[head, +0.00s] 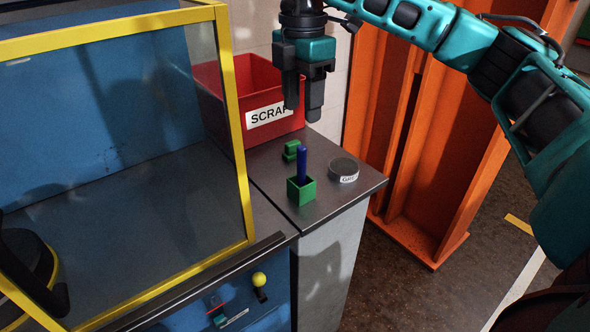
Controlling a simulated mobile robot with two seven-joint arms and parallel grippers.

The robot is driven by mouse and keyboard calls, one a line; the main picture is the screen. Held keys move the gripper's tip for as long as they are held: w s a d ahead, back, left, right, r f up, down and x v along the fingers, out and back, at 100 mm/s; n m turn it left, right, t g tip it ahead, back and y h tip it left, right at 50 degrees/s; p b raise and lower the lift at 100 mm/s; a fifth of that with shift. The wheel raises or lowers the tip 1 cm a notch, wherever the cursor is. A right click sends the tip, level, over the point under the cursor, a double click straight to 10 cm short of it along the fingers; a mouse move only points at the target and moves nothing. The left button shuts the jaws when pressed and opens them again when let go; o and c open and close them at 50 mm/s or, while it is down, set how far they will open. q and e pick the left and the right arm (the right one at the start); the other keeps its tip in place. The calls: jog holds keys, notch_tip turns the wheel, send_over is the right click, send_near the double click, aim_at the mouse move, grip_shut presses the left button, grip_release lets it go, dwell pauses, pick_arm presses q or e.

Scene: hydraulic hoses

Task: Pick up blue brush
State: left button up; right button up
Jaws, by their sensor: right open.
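The blue brush (303,163) shows as an upright dark blue handle; its lower end is hidden inside a small green square holder (301,191). The holder stands on the grey counter (340,207), near its front edge. My right gripper (303,109) points down above the brush, in front of the red bin. Its two dark fingers are apart, with nothing between them. A gap shows between the fingertips and the brush top. My left gripper is not in view.
A red bin (212,108) labelled SCRAP stands behind. A small green block (291,150) and a round grey tin (344,167) sit close to the holder. A yellow-framed clear panel (240,130) borders the left. An orange steel column (430,150) stands at right.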

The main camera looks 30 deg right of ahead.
aim_at(302, 147)
notch_tip(302, 147, down, 5)
jog(key=shift+s+f, duration=0.15)
jog(key=shift+w+d+f, duration=0.15)
jog(key=shift+w+f, duration=0.05)
jog(key=shift+f, duration=1.15)
jog(key=shift+w+d+f, duration=0.1)
jog(key=shift+w+f, duration=0.1)
jog(key=shift+f, duration=1.15)
jog(key=shift+c, duration=0.2)
grip_shut()
